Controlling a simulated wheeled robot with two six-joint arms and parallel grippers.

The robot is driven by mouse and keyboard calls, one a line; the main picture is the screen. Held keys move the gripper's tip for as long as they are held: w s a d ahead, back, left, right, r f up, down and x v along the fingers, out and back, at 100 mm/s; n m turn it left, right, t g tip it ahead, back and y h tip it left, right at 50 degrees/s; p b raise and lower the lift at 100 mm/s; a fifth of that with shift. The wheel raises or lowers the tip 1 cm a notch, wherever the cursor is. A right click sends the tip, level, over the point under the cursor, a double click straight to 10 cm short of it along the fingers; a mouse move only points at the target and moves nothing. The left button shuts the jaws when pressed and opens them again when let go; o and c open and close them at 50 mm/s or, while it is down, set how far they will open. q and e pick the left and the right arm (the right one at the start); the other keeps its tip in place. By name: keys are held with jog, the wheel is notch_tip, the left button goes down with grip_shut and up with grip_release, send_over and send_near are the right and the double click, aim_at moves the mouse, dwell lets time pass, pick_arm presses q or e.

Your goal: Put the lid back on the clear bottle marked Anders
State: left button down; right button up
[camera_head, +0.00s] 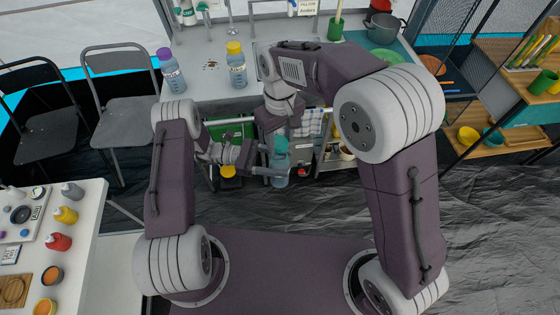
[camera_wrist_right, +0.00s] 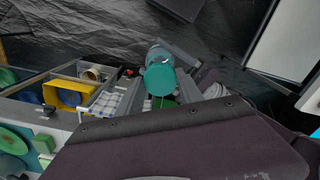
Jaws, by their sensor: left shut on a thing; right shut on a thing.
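A clear bluish bottle (camera_head: 279,172) is upright in front of the counter, off any surface. My left gripper (camera_head: 272,171), coming in from the left, is shut on its body. A teal lid (camera_head: 281,146) is at the bottle's top, and my right gripper (camera_head: 281,137) is shut on it from above. The right wrist view shows the teal lid (camera_wrist_right: 160,78) between my right fingers, in line with the bottle (camera_wrist_right: 157,53) behind it. I cannot tell whether the lid is seated or just touching. No name on the bottle is readable.
A purple-lidded bottle (camera_head: 172,75) and a yellow-lidded bottle (camera_head: 236,66) stand on the counter (camera_head: 207,50). Open shelving with a checked cloth (camera_head: 310,123) is close behind the held bottle. A white table (camera_head: 85,240) with several jars stands at left.

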aim_at(280, 168)
jog(key=shift+f, duration=1.1)
jog(key=shift+f, duration=0.85)
jog(key=shift+f, duration=0.55)
